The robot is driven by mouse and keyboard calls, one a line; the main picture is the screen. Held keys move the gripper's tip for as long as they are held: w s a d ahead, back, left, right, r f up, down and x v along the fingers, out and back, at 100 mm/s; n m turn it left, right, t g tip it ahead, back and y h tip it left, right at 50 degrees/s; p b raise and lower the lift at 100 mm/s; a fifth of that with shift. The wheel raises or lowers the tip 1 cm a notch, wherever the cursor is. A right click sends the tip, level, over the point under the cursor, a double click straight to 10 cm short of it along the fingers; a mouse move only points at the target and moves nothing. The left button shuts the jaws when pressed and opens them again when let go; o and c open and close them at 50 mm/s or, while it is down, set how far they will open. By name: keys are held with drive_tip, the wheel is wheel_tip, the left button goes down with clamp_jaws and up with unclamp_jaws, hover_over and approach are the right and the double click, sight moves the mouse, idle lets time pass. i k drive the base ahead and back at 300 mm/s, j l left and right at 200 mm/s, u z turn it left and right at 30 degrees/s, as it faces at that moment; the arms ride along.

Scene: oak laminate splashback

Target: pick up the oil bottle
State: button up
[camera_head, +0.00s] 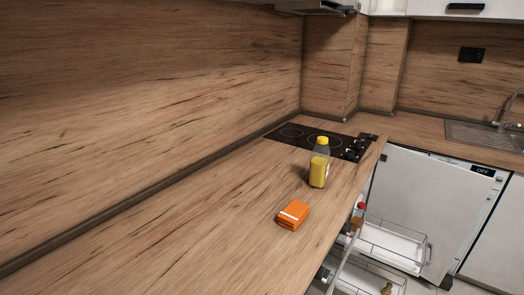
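The oil bottle (318,172) stands upright on the wooden countertop, right of the middle of the head view. It is clear with yellow oil inside, a pale label on its side and a yellow cap. It stands just in front of the black cooktop. My gripper is not in this view.
An orange packet (292,214) with a white band lies on the countertop (190,240) nearer than the bottle. The black cooktop (310,138) is behind. An open pull-out wire rack (385,242) with items is below right. The splashback (150,90) bounds the left; the left counter is clear.

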sight(319, 162)
drive_tip(key=i+l+u, duration=0.2)
drive_tip(key=l, duration=0.25)
drive_tip(key=i+l+u, duration=0.2)
drive_tip(key=l, duration=0.25)
drive_tip(key=i+l+u, duration=0.2)
drive_tip(key=l, duration=0.3)
drive_tip(key=l+u, duration=0.2)
drive_tip(key=l, duration=0.3)
drive_tip(key=l+u, duration=0.15)
drive_tip(key=l, duration=0.35)
drive_tip(key=i, duration=0.05)
